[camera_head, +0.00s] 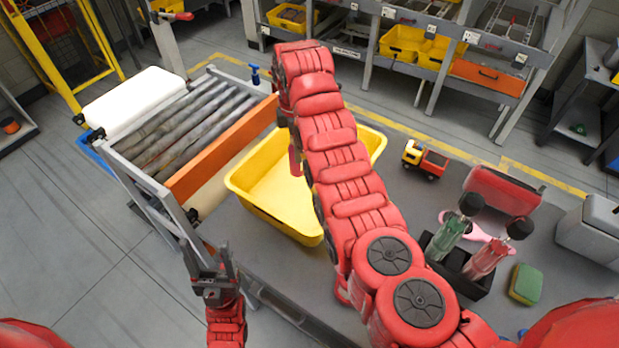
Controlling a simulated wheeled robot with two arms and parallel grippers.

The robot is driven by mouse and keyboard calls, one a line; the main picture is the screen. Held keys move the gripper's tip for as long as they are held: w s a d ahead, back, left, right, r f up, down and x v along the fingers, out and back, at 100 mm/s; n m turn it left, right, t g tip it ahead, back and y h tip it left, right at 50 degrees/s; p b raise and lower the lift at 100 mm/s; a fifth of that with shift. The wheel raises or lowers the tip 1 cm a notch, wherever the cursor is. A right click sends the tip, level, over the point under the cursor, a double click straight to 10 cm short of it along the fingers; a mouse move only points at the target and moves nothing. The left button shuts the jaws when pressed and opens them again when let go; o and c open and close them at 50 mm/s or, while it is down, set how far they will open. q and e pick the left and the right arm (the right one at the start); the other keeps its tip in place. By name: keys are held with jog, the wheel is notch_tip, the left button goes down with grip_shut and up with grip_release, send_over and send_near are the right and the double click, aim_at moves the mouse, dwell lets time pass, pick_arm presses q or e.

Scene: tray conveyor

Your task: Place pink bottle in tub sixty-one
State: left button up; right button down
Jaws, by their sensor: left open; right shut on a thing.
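A pink, see-through bottle (486,259) with a dark top stands in a black caddy (465,276) at the right of the grey table, beside a green bottle (447,236). A large yellow tub (265,209) stands at the table's left; the part I see is empty, and no number shows on it. My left gripper (210,266) is open, low at the left, in front of the conveyor's near end. My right arm crosses the middle and covers the tub's right part.
A roller conveyor (190,125) with an orange side board (222,150) borders the tub at left. A toy truck (425,160), a red case (502,192), a pink item (464,227) and a sponge (526,284) lie at right. Shelves with yellow bins (405,43) stand behind.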

aim_at(298, 173)
jog(key=shift+w+f+b, duration=0.1)
jog(key=shift+f+b, duration=0.35)
jog(key=shift+f, duration=0.35)
jog(key=f, duration=0.1)
jog(key=f+b, duration=0.1)
jog(key=shift+w+d+f, duration=0.15)
jog(key=shift+w+f, duration=0.1)
jog(key=shift+f, duration=0.1)
jog(key=f+p, duration=0.1)
jog(key=f, duration=0.1)
jog(key=f+p, duration=0.1)
jog(key=shift+s+f+p, duration=0.25)
jog(key=shift+f+p, duration=0.05)
jog(key=shift+f, duration=0.1)
notch_tip(298, 173, down, 3)
jog(key=shift+w+r+p, duration=0.1)
jog(key=shift+w+p, duration=0.05)
jog(key=shift+p, duration=0.25)
jog(key=shift+f, duration=0.25)
jog(key=shift+f, duration=0.1)
jog(key=shift+c, duration=1.5)
grip_release()
